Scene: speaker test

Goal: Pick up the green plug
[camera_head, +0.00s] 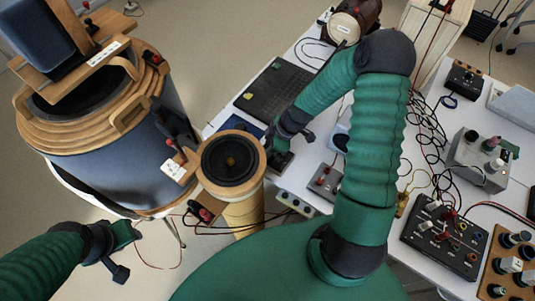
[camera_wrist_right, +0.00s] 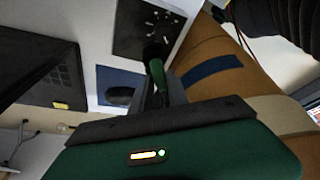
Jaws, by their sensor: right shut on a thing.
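The green plug (camera_wrist_right: 157,70) shows in the right wrist view, upright between the fingers of my right gripper (camera_wrist_right: 160,88). That gripper is shut on it. The plug's far end lies against or just in front of a black panel (camera_wrist_right: 132,38) with white dial marks; I cannot tell whether it touches. In the head view my right gripper (camera_head: 280,152) is beside the round wooden speaker and over the table edge, and the plug cannot be made out there. My left gripper (camera_head: 122,252) hangs at the lower left, away from the table; its finger opening is unclear.
A wooden cylinder speaker (camera_head: 230,142) stands close left of my right gripper. A large blue-and-wood drum (camera_head: 130,170) is further left. A laptop (camera_head: 278,92), cables and boxes such as a black socket box (camera_head: 445,238) crowd the white table.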

